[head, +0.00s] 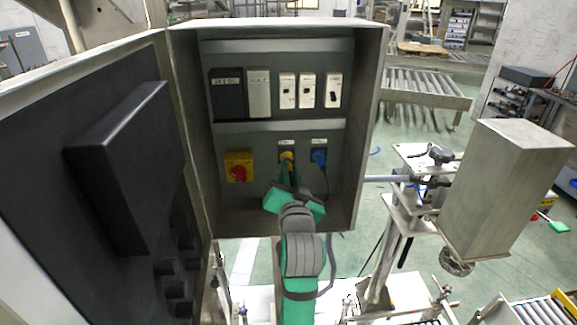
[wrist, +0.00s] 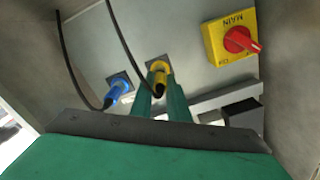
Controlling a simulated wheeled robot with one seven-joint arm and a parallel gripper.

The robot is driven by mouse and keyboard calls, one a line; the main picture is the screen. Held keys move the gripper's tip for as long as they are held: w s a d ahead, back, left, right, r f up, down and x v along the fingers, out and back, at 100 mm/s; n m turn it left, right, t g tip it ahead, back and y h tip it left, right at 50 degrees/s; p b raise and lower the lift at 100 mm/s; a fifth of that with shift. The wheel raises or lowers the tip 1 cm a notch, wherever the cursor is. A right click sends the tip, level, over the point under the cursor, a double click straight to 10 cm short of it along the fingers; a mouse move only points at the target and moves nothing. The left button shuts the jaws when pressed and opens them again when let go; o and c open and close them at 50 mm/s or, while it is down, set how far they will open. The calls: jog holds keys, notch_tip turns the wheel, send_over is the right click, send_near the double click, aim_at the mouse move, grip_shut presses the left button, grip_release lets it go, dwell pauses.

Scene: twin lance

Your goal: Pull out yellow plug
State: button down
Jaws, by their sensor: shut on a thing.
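The yellow plug (head: 287,157) sits at its socket on the lower panel inside the open cabinet, between a red-and-yellow switch and a blue plug. It also shows in the wrist view (wrist: 158,76), with a dark rear end facing the camera. My gripper (head: 290,180) reaches in from below with its green fingers. In the wrist view its fingers (wrist: 161,98) are shut on the yellow plug, one on each side. Whether the plug is fully seated in its socket cannot be told.
The blue plug (head: 319,157) with a dark cable is close on the right. The main switch (head: 238,168) is on the left. Breakers (head: 308,90) line the upper row. The cabinet door (head: 90,180) stands open at left; the cabinet's side walls bound the space.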

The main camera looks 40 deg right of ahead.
jog(key=shift+v, duration=1.55)
